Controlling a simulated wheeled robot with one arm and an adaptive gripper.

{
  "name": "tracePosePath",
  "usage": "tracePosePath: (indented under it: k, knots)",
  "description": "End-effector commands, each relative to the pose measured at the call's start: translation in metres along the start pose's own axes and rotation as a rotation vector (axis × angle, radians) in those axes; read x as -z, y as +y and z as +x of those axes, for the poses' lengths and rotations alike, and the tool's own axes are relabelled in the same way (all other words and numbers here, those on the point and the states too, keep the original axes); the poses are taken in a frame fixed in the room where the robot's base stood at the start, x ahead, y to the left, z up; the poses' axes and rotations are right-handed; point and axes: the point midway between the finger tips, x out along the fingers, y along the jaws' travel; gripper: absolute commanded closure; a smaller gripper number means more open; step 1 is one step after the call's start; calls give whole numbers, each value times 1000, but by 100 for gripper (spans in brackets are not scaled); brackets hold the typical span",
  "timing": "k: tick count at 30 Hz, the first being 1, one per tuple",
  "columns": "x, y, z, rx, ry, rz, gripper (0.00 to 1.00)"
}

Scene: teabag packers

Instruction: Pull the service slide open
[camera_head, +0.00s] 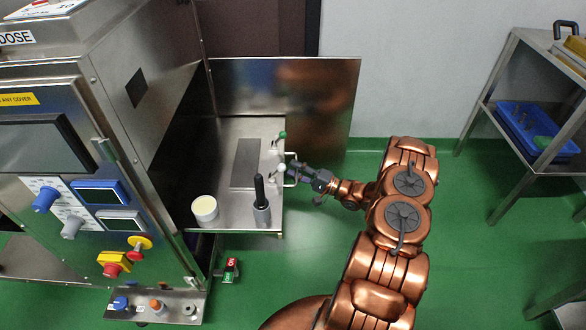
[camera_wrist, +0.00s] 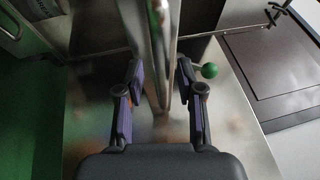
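The service slide (camera_head: 210,226) is a flat steel shelf standing out from the right side of the machine in the head view. A bar handle (camera_head: 289,183) is on its right edge, and it shows as an upright metal bar in the wrist view (camera_wrist: 160,60). My gripper (camera_head: 291,172) is at this handle. In the wrist view my fingers (camera_wrist: 160,72) stand on either side of the bar, with a narrow gap visible beside it. They look open around the handle, not closed on it.
A cream-topped cup (camera_head: 205,209) and a black-handled tool (camera_head: 260,195) stand on the slide. A green knob (camera_wrist: 209,70) is close to my right finger. A steel panel (camera_head: 325,110) stands behind the slide. A steel rack (camera_head: 500,95) is far right; green floor between is clear.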

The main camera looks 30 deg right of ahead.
Motion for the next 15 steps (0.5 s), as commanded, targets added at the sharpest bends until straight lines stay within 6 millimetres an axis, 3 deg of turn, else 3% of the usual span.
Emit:
tracePosePath:
  k: [15]
  knots:
    - [3, -1, -92, 1, 9, -5, 63]
